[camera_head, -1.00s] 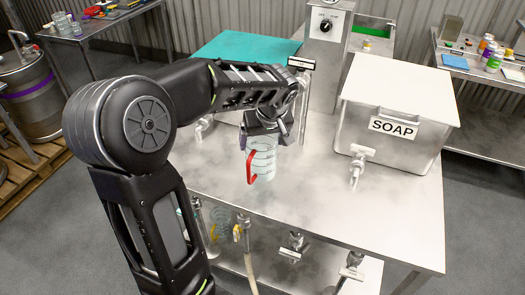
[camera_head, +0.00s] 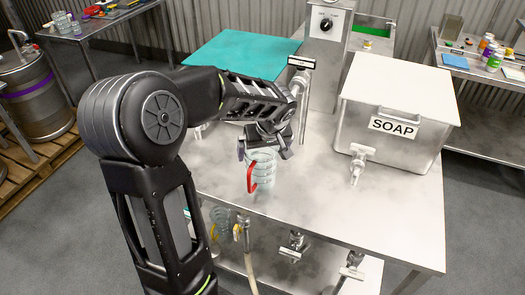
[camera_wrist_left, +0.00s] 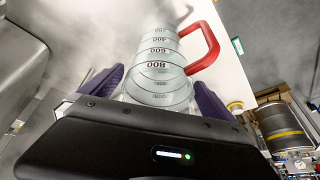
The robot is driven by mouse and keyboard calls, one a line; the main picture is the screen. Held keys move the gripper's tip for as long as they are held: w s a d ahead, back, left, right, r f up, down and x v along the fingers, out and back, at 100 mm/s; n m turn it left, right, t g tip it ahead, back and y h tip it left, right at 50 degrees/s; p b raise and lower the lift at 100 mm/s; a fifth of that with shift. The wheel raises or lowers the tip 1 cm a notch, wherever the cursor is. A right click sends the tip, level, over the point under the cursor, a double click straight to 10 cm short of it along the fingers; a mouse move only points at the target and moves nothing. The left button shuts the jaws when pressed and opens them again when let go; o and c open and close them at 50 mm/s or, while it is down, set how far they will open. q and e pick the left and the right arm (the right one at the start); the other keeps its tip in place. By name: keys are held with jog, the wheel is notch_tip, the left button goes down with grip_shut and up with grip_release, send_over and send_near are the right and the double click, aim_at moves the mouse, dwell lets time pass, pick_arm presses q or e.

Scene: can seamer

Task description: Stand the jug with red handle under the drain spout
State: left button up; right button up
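The clear jug (camera_head: 262,172) with the red handle (camera_head: 251,177) hangs below my left gripper (camera_head: 262,150), over the steel table. In the left wrist view the jug (camera_wrist_left: 160,65) is between the two purple fingers, its printed scale visible and its handle (camera_wrist_left: 205,47) to the right. The fingers appear shut on its upper part. I cannot tell whether its base touches the table. My right gripper is not in view.
A soap tank (camera_head: 385,130) with a tap (camera_head: 358,160) stands on the right. Behind my arm are a teal-lidded tank (camera_head: 245,45) and a dial post (camera_head: 327,60) with a vertical valved pipe (camera_head: 302,85). The tabletop (camera_head: 330,205) right of the jug is clear.

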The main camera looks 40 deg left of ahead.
pick_arm(q)
jog(key=v, duration=1.2)
jog(key=shift+r, duration=0.1)
jog(key=shift+c, duration=0.2)
